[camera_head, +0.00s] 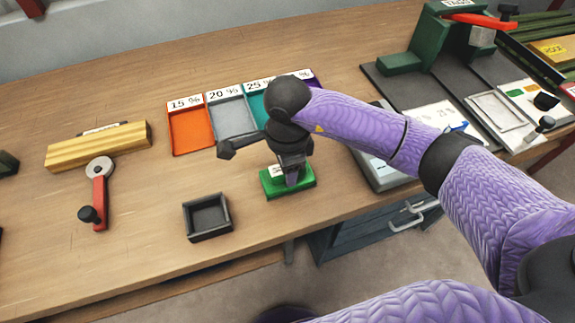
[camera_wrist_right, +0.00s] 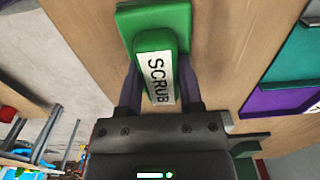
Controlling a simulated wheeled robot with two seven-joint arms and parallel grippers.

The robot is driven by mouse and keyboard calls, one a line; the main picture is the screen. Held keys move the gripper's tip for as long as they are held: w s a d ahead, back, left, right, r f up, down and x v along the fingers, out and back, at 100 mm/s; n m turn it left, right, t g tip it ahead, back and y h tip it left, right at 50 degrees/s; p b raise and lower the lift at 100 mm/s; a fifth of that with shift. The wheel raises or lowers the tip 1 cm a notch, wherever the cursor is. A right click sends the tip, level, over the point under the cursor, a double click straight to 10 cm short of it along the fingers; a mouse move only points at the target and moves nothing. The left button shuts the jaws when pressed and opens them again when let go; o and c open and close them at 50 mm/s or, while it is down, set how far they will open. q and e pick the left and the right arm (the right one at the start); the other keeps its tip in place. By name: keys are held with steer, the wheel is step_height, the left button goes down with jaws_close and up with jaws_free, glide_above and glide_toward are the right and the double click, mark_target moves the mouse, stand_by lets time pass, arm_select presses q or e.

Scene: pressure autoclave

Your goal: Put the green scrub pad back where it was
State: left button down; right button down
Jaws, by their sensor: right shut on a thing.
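The green scrub pad (camera_head: 272,186) is near the front edge of the wooden table in the head view, a green base with a raised green block. In the right wrist view the scrub pad (camera_wrist_right: 153,22) fills the top middle and its white label reads SCRUB. My right gripper (camera_head: 291,176) comes down over it from above. In the wrist view the fingers of my right gripper (camera_wrist_right: 160,92) close on both sides of the labelled block. I cannot tell whether the pad touches the table. My left gripper is not in view.
A small dark open tray (camera_head: 207,233) is left of the pad. Orange (camera_head: 190,130), grey (camera_head: 232,118), teal and purple labelled trays are behind it. A yellow wood block (camera_head: 98,147) and a red-handled crank (camera_head: 99,190) lie left. A green press (camera_head: 440,40) stands back right.

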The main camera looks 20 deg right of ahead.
steer(key=shift+f, duration=0.1)
steer(key=shift+c, duration=1.2)
jaws_free()
steer(key=shift+r, duration=0.3)
step_height(320, 180, up, 12)
steer(key=p, duration=0.2)
steer(key=shift+f+p, duration=0.15)
steer(key=shift+p, duration=0.15)
